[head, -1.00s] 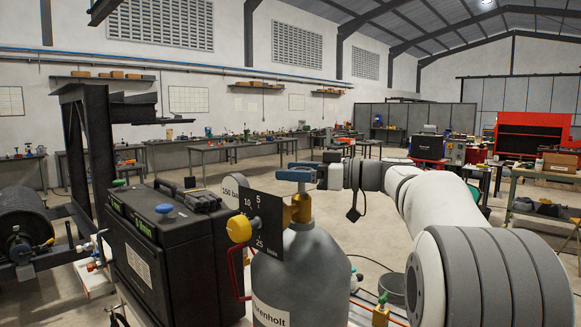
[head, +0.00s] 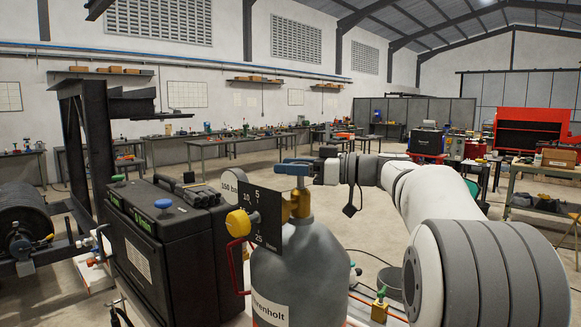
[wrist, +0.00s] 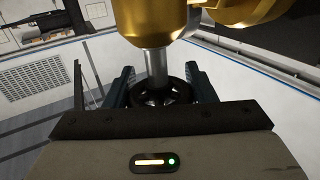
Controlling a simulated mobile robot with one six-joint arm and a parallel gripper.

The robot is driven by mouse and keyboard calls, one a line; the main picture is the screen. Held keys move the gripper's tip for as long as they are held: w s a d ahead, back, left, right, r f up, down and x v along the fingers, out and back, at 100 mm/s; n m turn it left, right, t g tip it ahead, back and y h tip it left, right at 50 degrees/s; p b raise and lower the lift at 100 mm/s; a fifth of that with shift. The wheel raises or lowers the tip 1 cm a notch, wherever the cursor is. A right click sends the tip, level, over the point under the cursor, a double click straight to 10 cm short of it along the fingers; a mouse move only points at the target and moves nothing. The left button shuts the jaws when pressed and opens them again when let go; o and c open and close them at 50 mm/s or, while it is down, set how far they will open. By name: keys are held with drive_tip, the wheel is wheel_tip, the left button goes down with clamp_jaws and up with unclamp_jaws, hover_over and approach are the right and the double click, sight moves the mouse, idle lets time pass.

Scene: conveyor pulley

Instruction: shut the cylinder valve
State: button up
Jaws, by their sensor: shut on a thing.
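The grey gas cylinder (head: 297,262) stands upright in the lower middle of the head view, with a partly visible label. A brass valve (head: 301,204) sits on its neck. My gripper (head: 294,166), with blue fingers, is at the top of this valve, reaching in from the right. In the wrist view a black spoked handwheel (wrist: 160,97) sits at the end of a silver stem (wrist: 156,62) under the brass valve body (wrist: 150,20). The gripper (wrist: 159,86) is shut on the handwheel, one finger on each side. The handwheel is hidden in the head view.
A black plate (head: 256,215) with numbers and a yellow knob (head: 238,222) are just left of the valve. A round gauge (head: 233,183) stands behind. A black case (head: 165,250) with a blue knob is close on the left. Open floor and workbenches lie beyond.

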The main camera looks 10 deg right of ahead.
drive_tip(key=shift+f+b, duration=0.15)
drive_tip(key=shift+b, duration=0.4)
drive_tip(key=t+b, duration=0.1)
drive_tip(key=b, duration=0.1)
drive_tip(key=m+t+h+b, duration=0.1)
drive_tip(key=b, duration=0.1)
drive_tip(key=shift+f+m, duration=0.25)
drive_tip(key=shift+m, duration=0.05)
drive_tip(key=m+t+h+b, duration=0.2)
drive_tip(key=b, duration=0.3)
drive_tip(key=shift+w+d+t, duration=0.1)
drive_tip(key=shift+w+t, duration=0.05)
drive_tip(key=shift+t, duration=0.25)
drive_tip(key=m+t+h+b, duration=0.2)
drive_tip(key=h+b, duration=0.1)
drive_tip(key=shift+w+d+r+m, duration=0.15)
drive_tip(key=shift+r+m, duration=0.05)
drive_tip(key=shift+m, duration=0.1)
drive_tip(key=shift+w+d+r+m+t+h+b, duration=0.15)
drive_tip(key=shift+m+t+h+b, duration=0.2)
drive_tip(key=shift+m+t+h, duration=0.55)
drive_tip(key=shift+s+d+r+m+t+h+b, duration=0.15)
drive_tip(key=shift+m+h+b, duration=0.3)
drive_tip(key=shift+h, duration=0.85)
drive_tip(key=shift+w, duration=0.15)
drive_tip(key=o, duration=1)
